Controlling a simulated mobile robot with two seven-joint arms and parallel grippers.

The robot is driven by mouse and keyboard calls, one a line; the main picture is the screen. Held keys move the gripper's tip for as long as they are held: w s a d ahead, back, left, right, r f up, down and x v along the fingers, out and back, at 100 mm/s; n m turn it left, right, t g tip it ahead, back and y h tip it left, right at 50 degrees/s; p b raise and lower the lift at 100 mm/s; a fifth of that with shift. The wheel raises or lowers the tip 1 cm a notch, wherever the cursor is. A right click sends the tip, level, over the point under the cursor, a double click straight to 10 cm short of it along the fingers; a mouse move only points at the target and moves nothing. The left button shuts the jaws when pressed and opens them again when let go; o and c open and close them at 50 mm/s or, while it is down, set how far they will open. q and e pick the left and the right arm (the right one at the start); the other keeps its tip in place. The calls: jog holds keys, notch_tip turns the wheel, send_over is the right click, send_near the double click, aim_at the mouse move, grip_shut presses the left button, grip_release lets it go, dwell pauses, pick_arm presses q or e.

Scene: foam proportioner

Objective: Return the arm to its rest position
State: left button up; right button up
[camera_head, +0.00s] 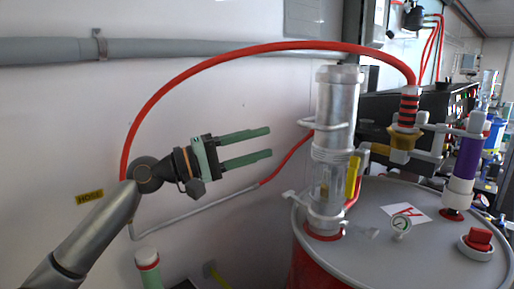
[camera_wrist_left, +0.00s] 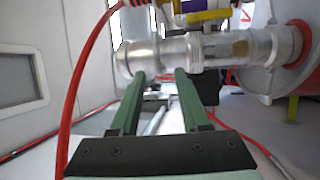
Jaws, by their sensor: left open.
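My left gripper (camera_head: 271,142) is open and empty, with its two green fingers apart and pointing right toward the clear-and-metal cylinder (camera_head: 336,120). In the head view a gap shows between the fingertips and the cylinder. In the left wrist view the green fingers (camera_wrist_left: 160,74) point at the metal cylinder (camera_wrist_left: 215,50), which lies sideways in that picture. My left arm (camera_head: 95,235) comes in from the lower left, raised in front of the white wall. My right gripper is not in view.
A red hose (camera_head: 230,52) arches over my left gripper to a red-and-black fitting (camera_head: 408,105). A grey pipe (camera_head: 45,51) runs along the wall.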

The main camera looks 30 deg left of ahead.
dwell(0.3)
pick_arm(q)
jog(key=d+f+m+g+y+p, duration=0.1)
jog(key=d+f+y+p, duration=0.15)
jog(key=f, duration=1.15)
jog(key=d+f+m+y+p, duration=0.2)
jog(key=f+y, duration=0.2)
jog(key=f, duration=1)
jog(key=s+d+f+m+g+y+p, duration=0.2)
jog(key=s+f+m, duration=0.2)
jog(key=s+f, duration=0.6)
jog(key=s+d+f+m+g+y+p, duration=0.2)
jog(key=s+f+m, duration=0.1)
jog(key=s+f, duration=0.8)
jog(key=s, duration=0.4)
jog(key=shift+d+m+y, duration=0.35)
jog(key=shift+d+m, duration=0.05)
jog(key=shift+c, duration=0.2)
